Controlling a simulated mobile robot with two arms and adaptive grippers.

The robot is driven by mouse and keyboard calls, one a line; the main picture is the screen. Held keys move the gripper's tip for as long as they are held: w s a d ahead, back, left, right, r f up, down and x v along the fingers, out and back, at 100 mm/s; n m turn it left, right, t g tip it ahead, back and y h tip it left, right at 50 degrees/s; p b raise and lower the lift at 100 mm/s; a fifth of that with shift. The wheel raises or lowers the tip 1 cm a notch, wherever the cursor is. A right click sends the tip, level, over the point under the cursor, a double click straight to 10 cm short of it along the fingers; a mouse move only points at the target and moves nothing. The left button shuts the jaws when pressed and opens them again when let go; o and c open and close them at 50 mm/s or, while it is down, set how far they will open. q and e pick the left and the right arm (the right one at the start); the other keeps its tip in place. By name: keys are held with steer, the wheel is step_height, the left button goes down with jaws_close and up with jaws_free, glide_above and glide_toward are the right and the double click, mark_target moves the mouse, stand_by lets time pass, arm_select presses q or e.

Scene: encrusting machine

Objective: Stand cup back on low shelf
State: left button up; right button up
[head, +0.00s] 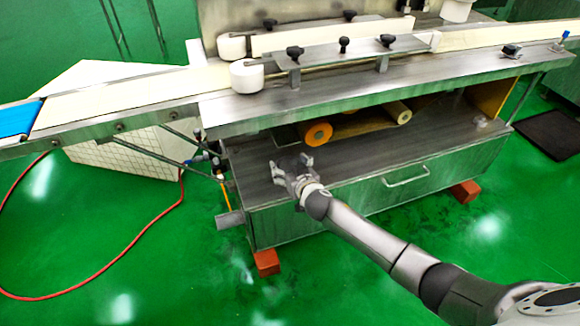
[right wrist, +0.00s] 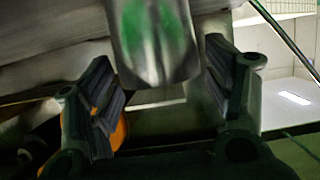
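A shiny metal cup (right wrist: 150,45) with green reflections reaches down from the top edge of the right wrist view, its rounded end between my right gripper's (right wrist: 163,88) fingers. In the head view my right gripper (head: 291,164) is over the left part of the low shelf (head: 250,160), fingers apart. There the grey cup does not stand out from the gripper, and its contact with the shelf cannot be made out. My left gripper is not in view.
An orange-ended roller (head: 317,133) and a second roller (head: 399,112) lie right of the gripper, under the machine's upper deck (head: 400,85). A drawer handle (head: 407,178) is on the front. A hose fitting (head: 218,170) stands at the shelf's left end. Shelf space beyond the gripper is clear.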

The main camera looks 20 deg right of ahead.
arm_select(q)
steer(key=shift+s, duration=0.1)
arm_select(e)
steer(key=shift+r, duration=0.15)
steer(key=shift+s, duration=0.35)
steer(key=p+v, duration=0.3)
steer(key=v, duration=0.8)
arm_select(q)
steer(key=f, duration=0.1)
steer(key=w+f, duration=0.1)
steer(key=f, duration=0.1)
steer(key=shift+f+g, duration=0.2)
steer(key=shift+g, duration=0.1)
arm_select(e)
steer(key=s+f+g, duration=0.2)
steer(key=s+g, duration=0.1)
steer(key=s, duration=0.6)
steer(key=s+f+n+g, duration=0.1)
steer(key=s+f+g, duration=0.2)
steer(key=s, duration=0.7)
steer(key=s+f+g, duration=0.3)
steer(key=s+g, duration=0.1)
steer(key=s, duration=0.6)
steer(key=shift+a+n+g, duration=0.2)
steer(key=shift+n+g, duration=0.1)
steer(key=shift+g, duration=0.1)
